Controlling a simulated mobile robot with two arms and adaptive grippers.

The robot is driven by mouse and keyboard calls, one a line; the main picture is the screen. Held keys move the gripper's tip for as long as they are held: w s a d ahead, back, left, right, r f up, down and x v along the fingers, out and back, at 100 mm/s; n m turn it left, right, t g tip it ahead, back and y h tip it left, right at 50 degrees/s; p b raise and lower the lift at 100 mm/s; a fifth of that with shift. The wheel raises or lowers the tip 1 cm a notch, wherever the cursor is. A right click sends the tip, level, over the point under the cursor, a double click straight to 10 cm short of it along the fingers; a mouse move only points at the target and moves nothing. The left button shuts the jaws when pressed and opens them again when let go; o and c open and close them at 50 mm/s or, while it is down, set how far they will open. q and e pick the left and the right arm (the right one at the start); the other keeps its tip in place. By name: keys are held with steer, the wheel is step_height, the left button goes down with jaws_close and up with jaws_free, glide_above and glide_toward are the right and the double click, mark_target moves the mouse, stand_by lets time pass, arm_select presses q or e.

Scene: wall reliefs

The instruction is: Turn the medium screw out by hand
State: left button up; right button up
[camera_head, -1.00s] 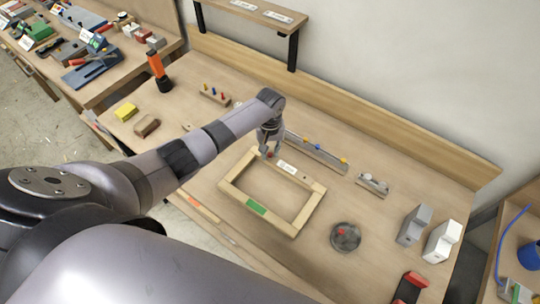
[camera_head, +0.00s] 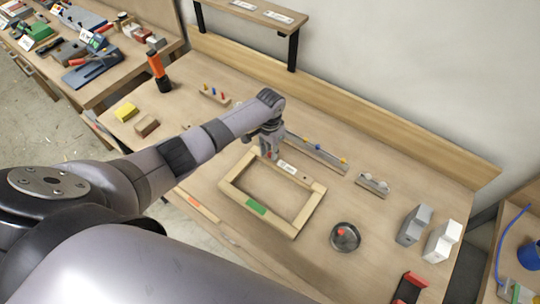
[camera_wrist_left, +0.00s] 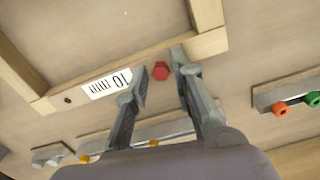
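My left gripper (camera_head: 269,154) points down at the far left corner of a pale wooden frame (camera_head: 292,227) lying on the bench. In the left wrist view its two fingers (camera_wrist_left: 160,68) stand apart, one on each side of a red hexagonal screw head (camera_wrist_left: 162,71). The head lies on the frame's bar beside a white label (camera_wrist_left: 107,84). The right finger looks close to the head; a gap shows on the left. The screw's shank is hidden. I cannot tell from a marking whether this is the medium screw. My right gripper is not in view.
A round metal dish (camera_head: 357,244) holding a red piece stands right of the frame. A rail (camera_head: 324,153) with coloured knobs lies behind it, near a small rack (camera_head: 374,185). Grey (camera_head: 413,226) and white blocks (camera_head: 442,242) stand at right.

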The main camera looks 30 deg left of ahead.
arm_select(q)
steer(key=m, duration=0.7)
steer(key=shift+m, duration=0.4)
steer(key=m+b, duration=0.1)
steer(key=m, duration=0.2)
steer(key=shift+a, duration=0.1)
steer(key=m, duration=0.3)
steer(key=shift+c, duration=0.2)
